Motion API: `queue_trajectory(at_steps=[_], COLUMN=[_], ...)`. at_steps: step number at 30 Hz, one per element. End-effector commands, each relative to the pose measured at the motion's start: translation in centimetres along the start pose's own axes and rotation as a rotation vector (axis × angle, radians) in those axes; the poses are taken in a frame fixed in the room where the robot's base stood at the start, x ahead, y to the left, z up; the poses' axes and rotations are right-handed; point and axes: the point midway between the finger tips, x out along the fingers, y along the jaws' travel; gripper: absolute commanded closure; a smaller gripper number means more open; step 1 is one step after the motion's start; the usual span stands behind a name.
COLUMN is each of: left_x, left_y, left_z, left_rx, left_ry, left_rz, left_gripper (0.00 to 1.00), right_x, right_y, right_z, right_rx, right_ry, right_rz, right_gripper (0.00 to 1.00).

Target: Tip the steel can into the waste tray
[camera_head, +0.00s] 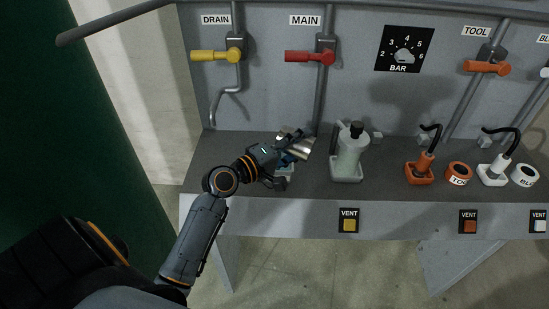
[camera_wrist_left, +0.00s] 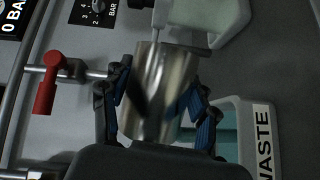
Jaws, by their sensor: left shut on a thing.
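My left gripper (camera_head: 290,146) is shut on the shiny steel can (camera_head: 301,148), above the left part of the bench. The can is tilted well over in the head view. In the left wrist view the can (camera_wrist_left: 160,92) sits between the blue finger pads of the gripper (camera_wrist_left: 160,105). I cannot see into it. The waste tray (camera_head: 286,180) is below the gripper and mostly hidden by it. In the wrist view the tray (camera_wrist_left: 262,115) is pale with a teal inside and a WASTE label, below and beside the can. My right gripper is out of view.
A pale bottle (camera_head: 348,155) with a dark top stands close right of the can. The red MAIN valve handle (camera_head: 308,57) and yellow DRAIN handle (camera_head: 215,56) stick out above. Orange and white holders (camera_head: 424,170) stand further right. The bench left of the gripper is clear.

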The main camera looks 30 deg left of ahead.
Motion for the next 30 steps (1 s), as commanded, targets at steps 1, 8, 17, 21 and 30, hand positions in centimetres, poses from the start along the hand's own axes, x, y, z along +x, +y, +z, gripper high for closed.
queue_trajectory(at_steps=[1, 8, 17, 21, 30], left_x=[0.0, 0.0, -0.1, -0.1, 0.7], left_y=[-0.1, -0.2, -0.3, -0.4, 0.8], left_z=[0.0, -0.1, -0.1, -0.2, 1.3], left_rx=[-0.005, -0.028, -0.056, -0.069, 0.209], left_ry=[0.001, 0.001, 0.001, 0.001, -0.004], left_rz=[0.003, 0.016, 0.032, 0.039, -0.115], left_gripper=[0.88, 0.88, 0.88, 0.88, 0.88], right_x=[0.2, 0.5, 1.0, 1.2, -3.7], right_y=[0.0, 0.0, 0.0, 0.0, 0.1], right_z=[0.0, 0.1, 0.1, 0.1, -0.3], right_rx=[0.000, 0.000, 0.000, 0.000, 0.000], right_ry=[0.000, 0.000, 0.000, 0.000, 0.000], right_rz=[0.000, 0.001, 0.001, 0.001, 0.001], right_gripper=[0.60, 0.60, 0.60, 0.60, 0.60])
